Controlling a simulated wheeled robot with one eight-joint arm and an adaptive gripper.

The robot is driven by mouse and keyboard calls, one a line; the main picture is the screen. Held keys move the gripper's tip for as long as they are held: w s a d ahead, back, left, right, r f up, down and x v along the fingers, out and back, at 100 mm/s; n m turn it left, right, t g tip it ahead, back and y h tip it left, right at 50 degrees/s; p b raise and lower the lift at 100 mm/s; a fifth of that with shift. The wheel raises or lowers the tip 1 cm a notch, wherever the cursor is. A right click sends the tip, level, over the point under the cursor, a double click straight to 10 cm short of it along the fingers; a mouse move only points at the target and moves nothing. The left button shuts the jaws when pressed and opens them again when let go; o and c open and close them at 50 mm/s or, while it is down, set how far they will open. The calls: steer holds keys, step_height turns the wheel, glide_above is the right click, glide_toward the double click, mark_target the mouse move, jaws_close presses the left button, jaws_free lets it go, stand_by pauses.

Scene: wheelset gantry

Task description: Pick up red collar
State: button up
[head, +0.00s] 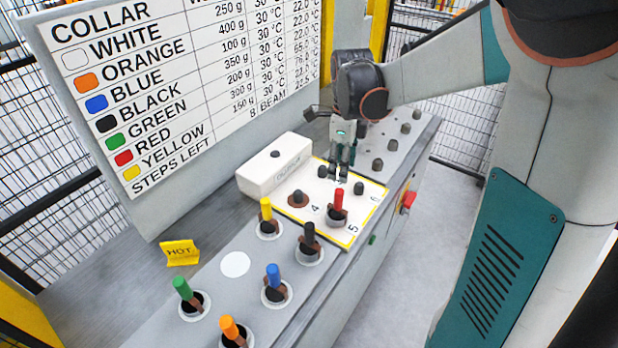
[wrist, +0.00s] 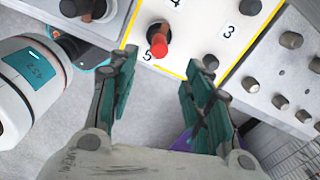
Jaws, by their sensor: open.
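The red collar (head: 338,200) stands upright at the spot marked 5 on the white, yellow-edged panel (head: 372,193). In the wrist view its red top (wrist: 160,42) shows at upper centre, beyond the fingertips. My gripper (head: 342,172) is above the panel, just above and behind the red collar in the head view. In the wrist view my gripper (wrist: 158,58) has its two green fingers spread apart with nothing between them. The fingers do not touch the collar.
Yellow (head: 266,209), black (head: 309,234), blue (head: 273,275), green (head: 183,288) and orange (head: 229,327) collars stand in the grey bench nearer the camera. A white box (head: 275,172) sits left of the panel. Dark knobs (head: 391,145) stand behind. A yellow HOT sign (head: 181,253) is at left.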

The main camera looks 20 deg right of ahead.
mark_target(338, 202)
steer(key=shift+w+d+f, duration=0.1)
steer(key=shift+f, duration=0.5)
step_height(338, 202, down, 13)
steer(key=b, duration=0.4)
steer(key=shift+b, duration=0.4)
jaws_close()
